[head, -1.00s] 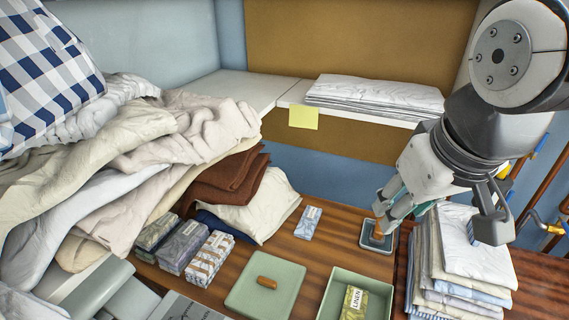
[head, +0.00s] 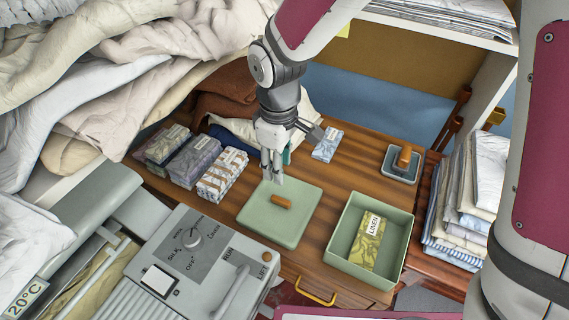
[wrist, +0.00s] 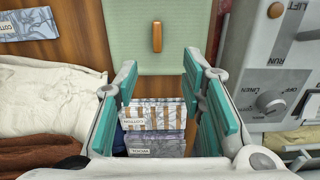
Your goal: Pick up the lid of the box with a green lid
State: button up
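The green lid (head: 262,222) lies flat on the wooden table, with a brown wooden handle (head: 281,201) on top. The lid (wrist: 128,60) and its handle (wrist: 157,37) also show at the top of the wrist view. The green box (head: 341,244) stands open to the right of the lid, with a pack labelled LINEN (head: 369,243) inside. My gripper (head: 272,178) is above the lid's far left edge, pointing down. In the wrist view my gripper (wrist: 165,95) has its teal-padded fingers apart with nothing held between them; the handle is beyond the fingertips.
Patterned packs (head: 222,174) stand in a row left of the lid. A small dish with a wooden-handled piece (head: 404,156) sits at the back right. Folded linens (head: 470,190) are stacked at right. The ironer's control panel (head: 196,248) is at front left.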

send_over(281, 199)
jog(key=f, duration=0.8)
jog(key=shift+s+a+f, duration=0.25)
jog(key=shift+s+f, duration=0.05)
jog(key=shift+s, duration=0.1)
jog(key=shift+w+d+f+p, duration=0.1)
jog(key=shift+f+p, duration=0.05)
jog(key=shift+f, duration=0.8)
jog(key=shift+w+d+f+p, duration=0.1)
jog(key=shift+w+f, duration=0.05)
jog(key=shift+f, duration=0.85)
jog(key=shift+w+d+f+p, duration=0.1)
jog(key=shift+f+p, duration=0.05)
jog(key=shift+f, duration=0.8)
grip_shut()
